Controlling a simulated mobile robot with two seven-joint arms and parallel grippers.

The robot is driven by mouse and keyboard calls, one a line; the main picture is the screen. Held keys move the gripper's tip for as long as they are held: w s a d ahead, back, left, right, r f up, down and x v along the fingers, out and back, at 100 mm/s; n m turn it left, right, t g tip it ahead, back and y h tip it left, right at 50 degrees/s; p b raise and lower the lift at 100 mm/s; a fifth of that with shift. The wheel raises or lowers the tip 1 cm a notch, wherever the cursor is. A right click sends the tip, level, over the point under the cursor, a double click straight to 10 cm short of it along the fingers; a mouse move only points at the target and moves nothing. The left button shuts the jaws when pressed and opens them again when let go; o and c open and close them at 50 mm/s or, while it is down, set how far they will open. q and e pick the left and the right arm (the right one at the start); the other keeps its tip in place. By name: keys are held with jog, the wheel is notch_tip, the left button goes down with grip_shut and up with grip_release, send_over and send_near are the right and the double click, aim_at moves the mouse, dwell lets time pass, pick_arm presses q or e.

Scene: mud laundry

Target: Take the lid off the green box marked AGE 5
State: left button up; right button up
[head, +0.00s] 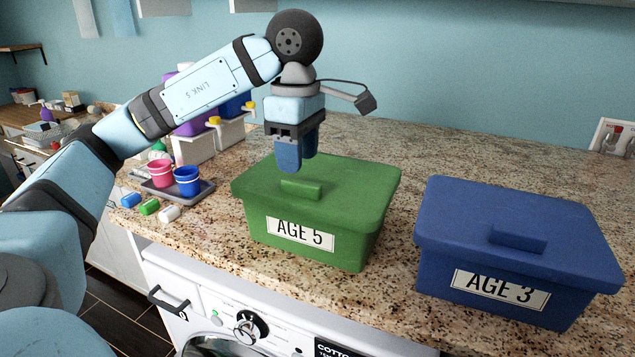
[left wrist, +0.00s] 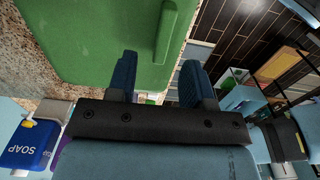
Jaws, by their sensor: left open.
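The green box (head: 345,243) marked AGE 5 stands on the speckled counter with its green lid (head: 350,187) on. The lid has a raised bar handle (head: 301,188) on top. My left gripper (head: 296,168) points down above the back left part of the lid, behind the handle in the head view. It is open and empty. In the left wrist view its two blue fingers (left wrist: 160,82) are spread apart, and the lid's handle (left wrist: 177,28) lies beyond them. I cannot tell the exact gap between fingertips and lid. My right gripper is not in view.
A blue box (head: 500,285) marked AGE 3, lidded, stands right of the green one. A grey tray (head: 202,193) with a pink cup (head: 160,174) and a blue cup (head: 187,181) sits at left, near small bottles (head: 149,206). The counter behind the boxes is clear.

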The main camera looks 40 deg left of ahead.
aim_at(301, 182)
pick_arm(q)
jog(key=f, duration=0.4)
jog(key=shift+d+f+b, duration=0.25)
jog(key=shift+d+b, duration=0.05)
jog(key=shift+b, duration=0.1)
grip_shut()
jog(key=shift+r, duration=0.1)
